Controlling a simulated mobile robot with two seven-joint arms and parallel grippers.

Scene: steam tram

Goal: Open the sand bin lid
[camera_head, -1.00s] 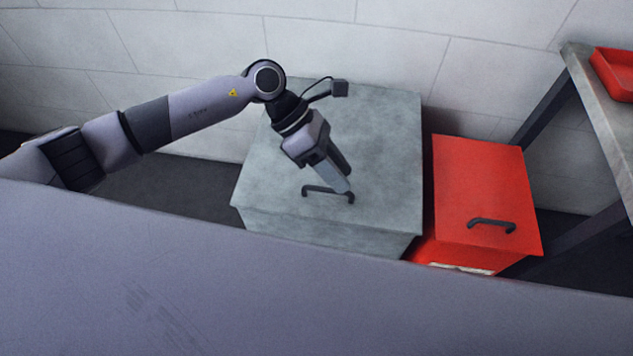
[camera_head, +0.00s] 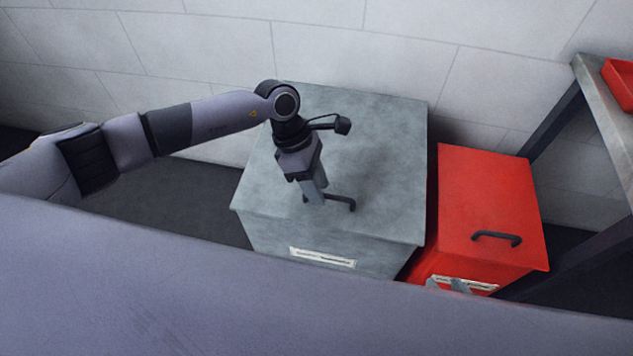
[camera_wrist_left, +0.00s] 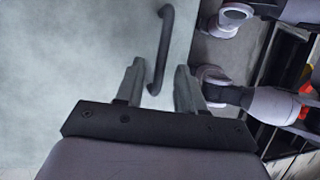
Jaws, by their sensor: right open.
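A grey bin (camera_head: 385,150) with a flat closed lid stands against the wall, with a dark bar handle (camera_head: 342,203) near the lid's front edge. A red bin (camera_head: 485,190) with a closed lid and its own dark handle (camera_head: 497,239) stands to its right. The labels are too small to read, so I cannot tell which is the sand bin. My left gripper (camera_head: 317,202) points down at the grey lid's handle. In the left wrist view, its fingers (camera_wrist_left: 158,88) are apart, with one end of the handle (camera_wrist_left: 163,45) between them.
A workbench (camera_head: 605,110) with a red tray (camera_head: 621,82) on it stands at the right. A pale block wall (camera_head: 350,40) is close behind the bins. Part of my own body covers the lower head view.

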